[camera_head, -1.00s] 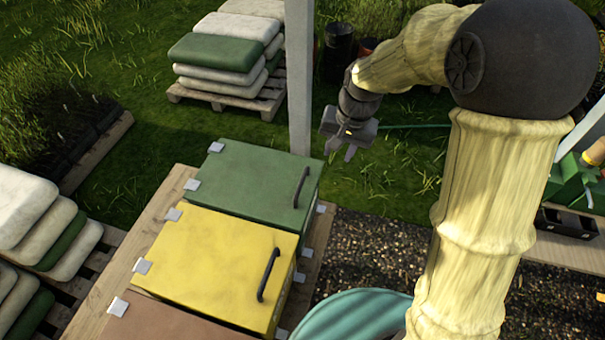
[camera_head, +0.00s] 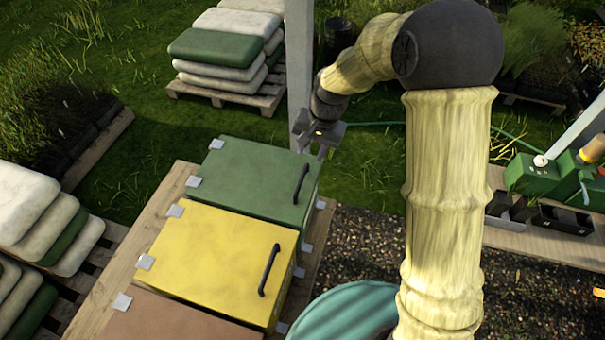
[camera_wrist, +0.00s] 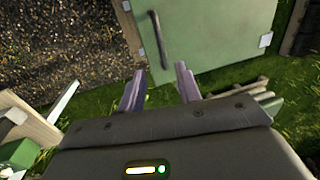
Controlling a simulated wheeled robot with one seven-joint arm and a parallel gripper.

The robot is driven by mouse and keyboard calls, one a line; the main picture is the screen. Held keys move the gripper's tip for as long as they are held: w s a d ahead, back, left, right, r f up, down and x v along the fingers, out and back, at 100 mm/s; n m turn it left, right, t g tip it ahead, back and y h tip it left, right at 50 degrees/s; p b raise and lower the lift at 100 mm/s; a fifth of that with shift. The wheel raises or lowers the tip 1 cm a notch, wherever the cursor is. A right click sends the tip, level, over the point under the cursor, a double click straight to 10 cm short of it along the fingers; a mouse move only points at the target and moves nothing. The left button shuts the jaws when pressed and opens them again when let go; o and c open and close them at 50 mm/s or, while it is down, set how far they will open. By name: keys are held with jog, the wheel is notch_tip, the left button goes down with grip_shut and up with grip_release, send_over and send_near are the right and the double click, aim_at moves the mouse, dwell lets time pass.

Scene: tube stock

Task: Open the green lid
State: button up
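The green lid (camera_head: 248,178) lies shut on its box, at the far end of a row of lidded boxes. Its dark bar handle (camera_head: 301,184) runs along the lid's right side. The lid (camera_wrist: 215,35) and handle (camera_wrist: 158,40) also show at the top of the wrist view. My gripper (camera_head: 312,151) hangs just beyond the lid's far right corner, in front of the grey post. In the wrist view its two fingers (camera_wrist: 160,85) are spread apart with nothing between them. The handle lies ahead of the fingertips, apart from them.
A yellow lid (camera_head: 215,262) and a brown lid (camera_head: 150,322) adjoin nearer me on the wooden platform (camera_head: 120,262). The grey post (camera_head: 299,60) stands close behind my gripper. Stacked sacks (camera_head: 218,50) lie behind. Gravel (camera_head: 365,250) lies right of the boxes.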

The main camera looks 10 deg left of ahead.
aim_at(301, 180)
jog(key=f, duration=0.4)
jog(key=a+f+p, duration=0.1)
jog(key=f, duration=0.3)
jog(key=a+f+p, duration=0.1)
jog(key=f, duration=0.3)
jog(key=shift+w+a+f, duration=0.15)
jog(key=shift+a, duration=0.05)
jog(key=shift+w, duration=0.1)
jog(key=shift+c, duration=0.4)
grip_shut()
